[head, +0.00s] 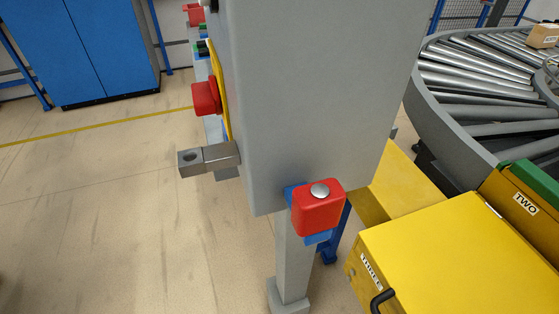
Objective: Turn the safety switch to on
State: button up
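A grey control cabinet (315,85) stands on a post close in front of me, seen at an angle. On its left face, seen nearly edge-on, a red knob (205,97) sticks out from a yellow plate (221,85); this looks like the safety switch. Its turned position cannot be read from this angle, and any on or off marking is hidden. A metal latch piece with a hole (208,158) juts out below the knob. My gripper is not in view.
A red block with a silver dome (318,212) sits at the cabinet's lower corner. Green (203,48) and red (194,14) controls show higher up. Yellow boxes (445,255) and a roller conveyor (475,85) stand right. A blue locker (85,45) stands behind; the left floor is clear.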

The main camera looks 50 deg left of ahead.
aim_at(205, 95)
jog(key=u, duration=1.45)
